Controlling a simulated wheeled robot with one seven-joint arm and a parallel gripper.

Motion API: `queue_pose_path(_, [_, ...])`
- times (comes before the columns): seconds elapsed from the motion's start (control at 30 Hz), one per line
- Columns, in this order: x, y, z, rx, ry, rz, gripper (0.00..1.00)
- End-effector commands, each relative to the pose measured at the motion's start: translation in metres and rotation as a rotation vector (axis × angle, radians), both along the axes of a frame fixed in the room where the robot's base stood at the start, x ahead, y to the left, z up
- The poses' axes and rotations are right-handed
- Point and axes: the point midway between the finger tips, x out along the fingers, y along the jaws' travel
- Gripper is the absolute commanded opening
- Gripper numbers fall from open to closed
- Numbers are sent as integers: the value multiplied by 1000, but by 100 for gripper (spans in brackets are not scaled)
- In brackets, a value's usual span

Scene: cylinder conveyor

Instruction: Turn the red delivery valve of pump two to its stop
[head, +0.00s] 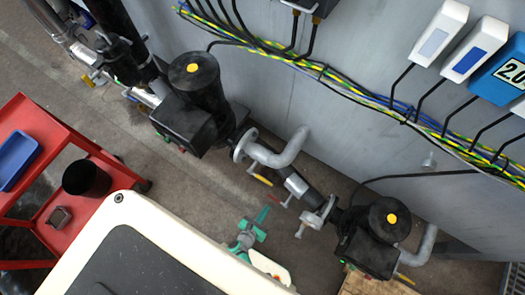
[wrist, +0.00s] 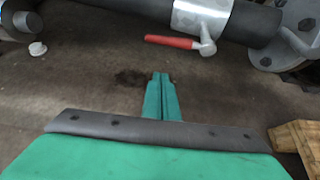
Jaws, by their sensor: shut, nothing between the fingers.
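In the wrist view, a red lever handle (wrist: 172,42) extends left from a silver valve body (wrist: 204,20) on a dark pipe. In the head view, a small reddish handle (head: 287,202) shows by the silver section of the pipe between two black pumps, one upper left (head: 200,95) and one lower right (head: 385,218). No pump number is readable. My gripper (wrist: 160,75) is shut and empty, its green fingers together. The lever is just above the fingertips in the wrist picture, apart from them. In the head view, my gripper (head: 264,212) is left of and below the reddish handle.
A yellow handle (head: 262,180) is close by on the same pipe run. Flanges (wrist: 297,22) and a wooden pallet (wrist: 295,140) lie at the right. A red cart (head: 75,150) stands left. The grey cabinet wall (head: 330,110) carries cables. Bare floor lies beneath the pipe.

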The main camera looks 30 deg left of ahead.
Motion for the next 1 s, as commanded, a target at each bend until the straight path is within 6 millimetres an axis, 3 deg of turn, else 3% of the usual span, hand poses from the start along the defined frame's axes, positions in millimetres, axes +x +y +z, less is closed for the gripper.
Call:
queue_pose_path(0.47, [36, 1, -22, 1, 2, 6, 0])
queue_pose_path(1.0, [41, -3, 8, 2, 2, -6, 0])
